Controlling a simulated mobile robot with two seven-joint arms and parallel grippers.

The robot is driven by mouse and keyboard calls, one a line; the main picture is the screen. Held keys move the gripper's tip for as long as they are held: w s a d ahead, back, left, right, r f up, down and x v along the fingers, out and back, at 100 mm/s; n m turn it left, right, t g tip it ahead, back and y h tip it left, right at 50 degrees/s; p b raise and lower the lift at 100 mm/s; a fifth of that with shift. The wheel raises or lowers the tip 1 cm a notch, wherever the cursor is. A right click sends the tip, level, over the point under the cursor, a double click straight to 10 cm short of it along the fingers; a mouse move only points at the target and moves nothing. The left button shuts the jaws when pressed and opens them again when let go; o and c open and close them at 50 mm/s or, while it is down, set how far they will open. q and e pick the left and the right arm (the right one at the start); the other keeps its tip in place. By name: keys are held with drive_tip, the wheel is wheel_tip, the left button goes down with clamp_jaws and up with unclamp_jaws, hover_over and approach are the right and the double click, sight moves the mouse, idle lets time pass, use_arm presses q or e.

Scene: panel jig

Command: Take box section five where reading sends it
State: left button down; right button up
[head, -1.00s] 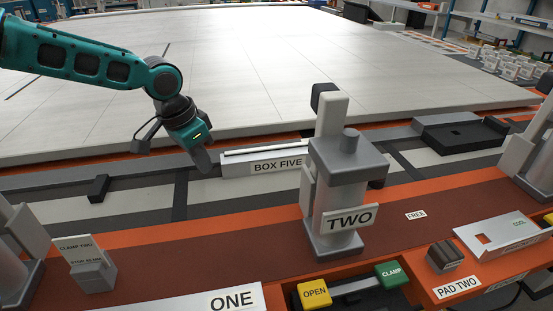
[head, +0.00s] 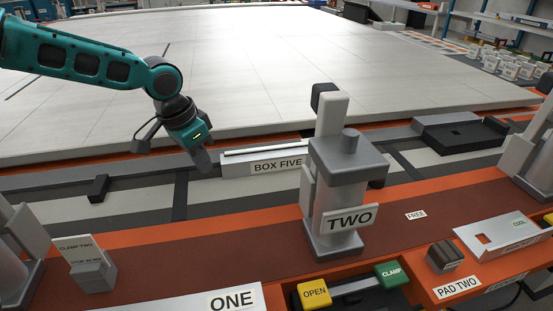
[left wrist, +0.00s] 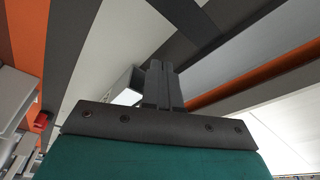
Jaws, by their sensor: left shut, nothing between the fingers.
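Box section five (head: 262,161) is a light grey bar with a "BOX FIVE" label, lying along the rail at the front edge of the large pale panel. Its right end is hidden behind the clamp marked TWO (head: 345,190). My left gripper (head: 203,160) is at the box's left end, pointing down, shut and empty. In the left wrist view its closed fingers (left wrist: 160,85) show beside the open hollow end of a pale section (left wrist: 128,88). I cannot tell whether they touch it. My right gripper is not in view.
The large pale panel (head: 230,70) fills the back. In front are a yellow OPEN button (head: 314,293), a green CLAMP button (head: 391,274), a PAD TWO block (head: 444,257), a plate marked COOL (head: 505,235), a FREE label (head: 416,215) and a CLAMP TWO sign (head: 85,255).

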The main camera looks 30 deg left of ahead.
use_arm(q)
drive_tip(key=shift+w+d+b, duration=0.5)
drive_tip(key=shift+w+d, duration=0.45)
drive_tip(key=shift+d, duration=0.1)
idle(0.5)
idle(0.4)
drive_tip(key=shift+s+a+p, duration=0.65)
drive_tip(key=shift+a+p, duration=0.1)
drive_tip(key=shift+p, duration=0.05)
drive_tip(key=w+p+v, duration=0.1)
drive_tip(key=p+v, duration=0.6)
drive_tip(key=shift+w+d+r, duration=0.3)
drive_tip(key=shift+r, duration=0.3)
